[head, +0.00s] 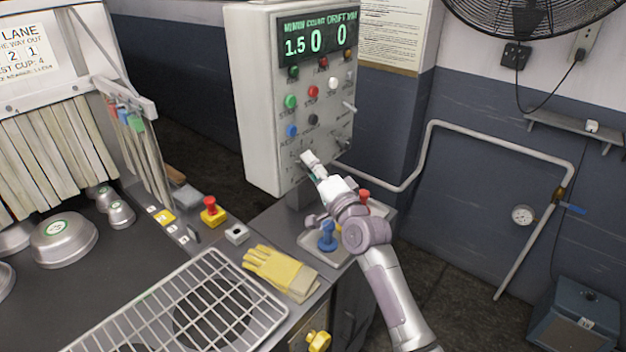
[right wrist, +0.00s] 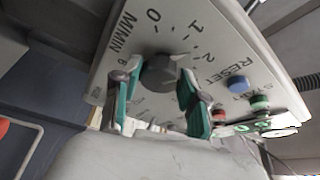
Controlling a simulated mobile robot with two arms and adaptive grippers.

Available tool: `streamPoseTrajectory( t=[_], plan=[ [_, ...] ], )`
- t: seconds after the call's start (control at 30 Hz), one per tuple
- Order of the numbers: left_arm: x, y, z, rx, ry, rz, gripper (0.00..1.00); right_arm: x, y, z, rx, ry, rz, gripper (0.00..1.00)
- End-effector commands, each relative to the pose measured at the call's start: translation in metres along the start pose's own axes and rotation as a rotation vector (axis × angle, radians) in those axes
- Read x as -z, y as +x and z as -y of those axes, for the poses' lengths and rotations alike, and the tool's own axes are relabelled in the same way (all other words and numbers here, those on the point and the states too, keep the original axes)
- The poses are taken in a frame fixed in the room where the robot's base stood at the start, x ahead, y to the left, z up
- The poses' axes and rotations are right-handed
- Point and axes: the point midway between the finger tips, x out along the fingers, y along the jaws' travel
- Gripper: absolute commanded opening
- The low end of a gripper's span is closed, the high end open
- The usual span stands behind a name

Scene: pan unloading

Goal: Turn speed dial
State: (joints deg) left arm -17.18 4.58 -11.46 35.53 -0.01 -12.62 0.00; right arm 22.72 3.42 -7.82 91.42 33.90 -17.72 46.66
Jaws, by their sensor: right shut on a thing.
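The grey control box (head: 262,130) stands upright at the back with a lit display (head: 318,35) reading 1.5, 0 and 0. The dark round speed dial (right wrist: 158,73) sits on its panel, with the marks 0, 1, 2 and the letters M/MIN around it in the right wrist view. My right gripper (head: 311,166) is at the lower panel, its green-sided fingers (right wrist: 158,84) on either side of the dial and shut on it. In the head view the gripper hides the dial. My left gripper is not in view.
Coloured buttons (head: 291,101) and small levers crowd the panel around the gripper. Metal pans (head: 64,240) lie at left.

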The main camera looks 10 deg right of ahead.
Motion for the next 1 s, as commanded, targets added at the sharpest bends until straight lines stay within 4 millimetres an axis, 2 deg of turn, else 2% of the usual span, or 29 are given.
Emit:
streamPoseTrajectory(
  t=[0.03, 0.37, 0.4, 0.5, 0.53, 0.83, 1.0],
  plan=[
    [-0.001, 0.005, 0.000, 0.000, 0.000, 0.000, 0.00, -0.001, -0.001, -0.004, 0.004, -0.017, 0.001, 0.08],
    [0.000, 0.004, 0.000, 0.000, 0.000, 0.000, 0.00, -0.001, 0.000, -0.001, 0.008, -0.027, 0.002, 0.08],
    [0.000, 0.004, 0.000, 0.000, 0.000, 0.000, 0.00, -0.001, 0.000, -0.001, 0.007, -0.027, 0.002, 0.48],
    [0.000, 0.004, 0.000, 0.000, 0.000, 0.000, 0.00, -0.001, 0.000, -0.001, 0.008, -0.027, 0.001, 0.64],
    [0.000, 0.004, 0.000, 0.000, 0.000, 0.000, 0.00, -0.001, 0.000, -0.001, 0.008, -0.027, 0.001, 0.67],
    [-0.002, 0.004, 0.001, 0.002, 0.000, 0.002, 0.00, 0.000, -0.001, -0.001, 0.008, -0.026, 0.001, 0.67],
    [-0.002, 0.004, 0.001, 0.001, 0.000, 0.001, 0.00, 0.000, -0.018, -0.002, 0.007, -0.025, 0.001, 0.67]
  ],
)
